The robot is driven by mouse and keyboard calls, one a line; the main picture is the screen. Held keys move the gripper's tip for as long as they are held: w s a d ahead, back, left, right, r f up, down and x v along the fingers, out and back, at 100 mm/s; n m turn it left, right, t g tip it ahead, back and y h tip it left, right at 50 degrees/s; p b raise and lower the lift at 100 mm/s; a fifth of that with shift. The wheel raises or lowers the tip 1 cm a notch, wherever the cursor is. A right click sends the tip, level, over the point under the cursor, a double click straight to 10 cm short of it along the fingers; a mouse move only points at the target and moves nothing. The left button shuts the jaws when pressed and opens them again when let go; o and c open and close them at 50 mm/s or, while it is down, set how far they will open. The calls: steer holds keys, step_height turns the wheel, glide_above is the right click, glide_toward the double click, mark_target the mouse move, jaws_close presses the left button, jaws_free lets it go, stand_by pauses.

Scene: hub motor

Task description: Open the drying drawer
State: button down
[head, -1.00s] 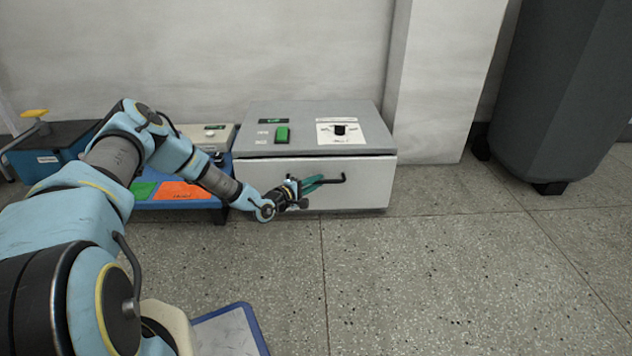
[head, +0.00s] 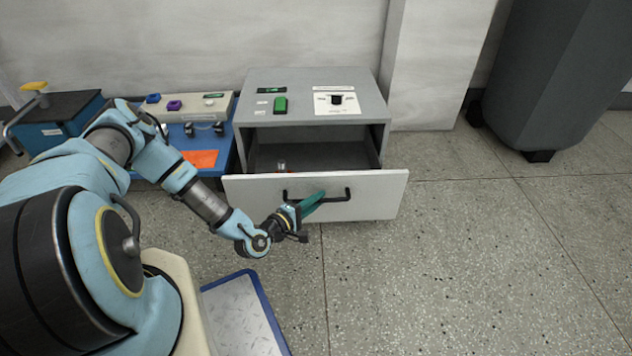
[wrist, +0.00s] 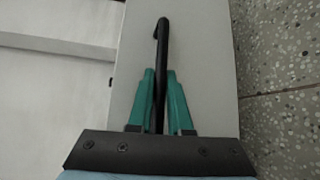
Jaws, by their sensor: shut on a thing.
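The drying drawer (head: 375,193) is a pale front panel on a grey cabinet (head: 256,77), and it stands pulled out with its inside showing. A black bar handle (head: 345,195) runs across the front. My gripper (head: 318,200) has teal fingers and is at the handle from the front. In the wrist view, the fingers (wrist: 160,95) lie on either side of the black handle (wrist: 163,40), shut on it. A small metallic and reddish item (head: 282,166) lies inside the drawer, partly hidden by the front panel.
A blue bench (head: 221,158) with a beige box with knobs (head: 188,106) stands left of the cabinet. A blue-edged mat (head: 240,310) lies on the floor near my base. A dark grey column (head: 555,75) stands at right. The speckled floor in front and right is clear.

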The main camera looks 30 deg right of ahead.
steer(key=shift+s+a, duration=0.3)
steer(key=shift+s, duration=0.25)
steer(key=shift+s+a, duration=0.25)
steer(key=shift+s, duration=0.25)
steer(key=c, duration=0.8)
jaws_free()
steer(key=shift+c, duration=0.2)
steer(key=p+v, duration=0.3)
steer(key=v, duration=0.7)
steer(key=shift+s+a, duration=0.2)
steer(key=shift+a, duration=0.1)
steer(key=shift+w+r, duration=0.1)
